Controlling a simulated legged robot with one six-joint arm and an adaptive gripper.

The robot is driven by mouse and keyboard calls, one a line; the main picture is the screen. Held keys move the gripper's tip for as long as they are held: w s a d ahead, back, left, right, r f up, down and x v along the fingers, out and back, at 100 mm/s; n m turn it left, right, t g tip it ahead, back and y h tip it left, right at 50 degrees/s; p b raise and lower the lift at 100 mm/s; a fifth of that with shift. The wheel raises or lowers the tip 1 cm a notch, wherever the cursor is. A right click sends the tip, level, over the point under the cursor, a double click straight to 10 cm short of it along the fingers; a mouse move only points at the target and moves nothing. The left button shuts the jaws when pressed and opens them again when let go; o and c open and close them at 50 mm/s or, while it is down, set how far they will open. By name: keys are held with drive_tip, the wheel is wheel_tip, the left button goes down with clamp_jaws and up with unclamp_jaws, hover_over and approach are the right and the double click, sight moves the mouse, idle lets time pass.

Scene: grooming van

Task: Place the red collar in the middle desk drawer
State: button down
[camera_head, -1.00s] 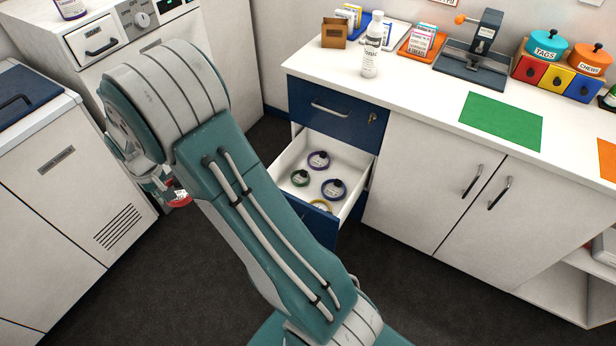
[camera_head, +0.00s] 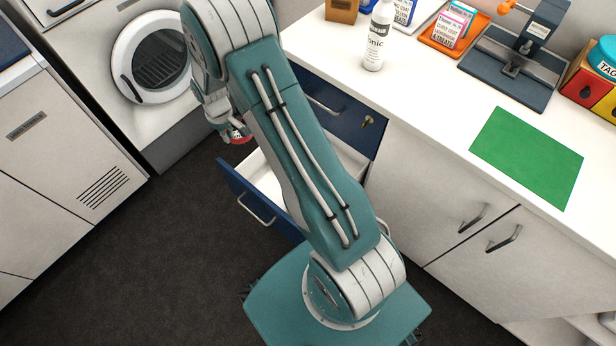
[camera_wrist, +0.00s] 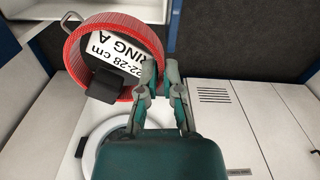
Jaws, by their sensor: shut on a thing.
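The red collar (camera_head: 241,139) is a ring with a white size label, clear in the wrist view (camera_wrist: 152,45). My gripper (camera_head: 233,126) is shut on the collar's band; its fingertips (camera_wrist: 160,76) pinch one side of the ring. In the head view the collar appears just beyond the upper left edge of the open desk drawer (camera_head: 229,179). I cannot tell its exact height. The drawer has a blue front with a metal handle and a white inside. My arm covers most of the inside, so its contents are hidden now.
The blue drawer above (camera_head: 335,112) is closed, with a key in its lock (camera_head: 368,121). The worktop holds a white bottle (camera_head: 379,35), a green mat (camera_head: 527,157) and an orange tray (camera_head: 453,40). A washer (camera_head: 155,58) stands at the left back. Dark floor is free at lower left.

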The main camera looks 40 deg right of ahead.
sight(266, 193)
drive_tip(key=s+d+f+n, duration=0.1)
drive_tip(key=f+n, duration=0.1)
drive_tip(key=f, duration=1)
drive_tip(key=s+d+f+n, duration=0.2)
drive_tip(key=f, duration=1)
drive_tip(key=s+d+f+n, duration=0.1)
drive_tip(key=f+n, duration=0.1)
drive_tip(key=f, duration=1)
drive_tip(key=shift+s+d+f, duration=0.15)
drive_tip(key=shift+d+f, duration=0.1)
drive_tip(key=shift+f, duration=0.05)
drive_tip(key=shift+f, duration=0.1)
drive_tip(key=c, duration=0.8)
unclamp_jaws()
